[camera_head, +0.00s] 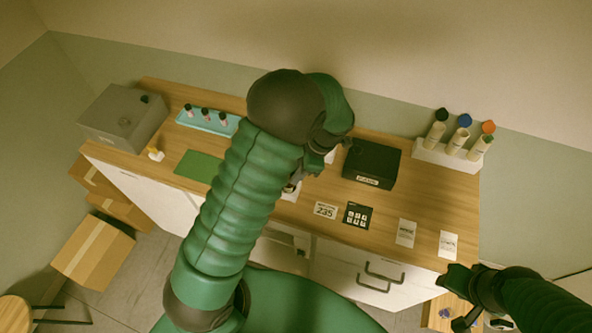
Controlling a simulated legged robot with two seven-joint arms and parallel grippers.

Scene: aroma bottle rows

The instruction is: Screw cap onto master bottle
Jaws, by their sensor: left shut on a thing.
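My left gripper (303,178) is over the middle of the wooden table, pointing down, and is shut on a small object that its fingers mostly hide. A small pale and dark thing (291,187) shows just below the fingers; I cannot tell whether it is the master bottle or its cap. A bit of something white (329,157) shows behind the wrist. My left arm covers much of the table's centre. My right gripper (458,299) is off the table's front edge at the lower right, with its fingers apart and nothing seen between them.
A white rack (425,153) holds bottles with black, blue and orange caps. A black box (371,164) stands left of it. Cards lie along the front. At left are a teal tray (230,124) with small bottles, a green mat (199,166), a small bottle (154,154) and a grey box (124,119).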

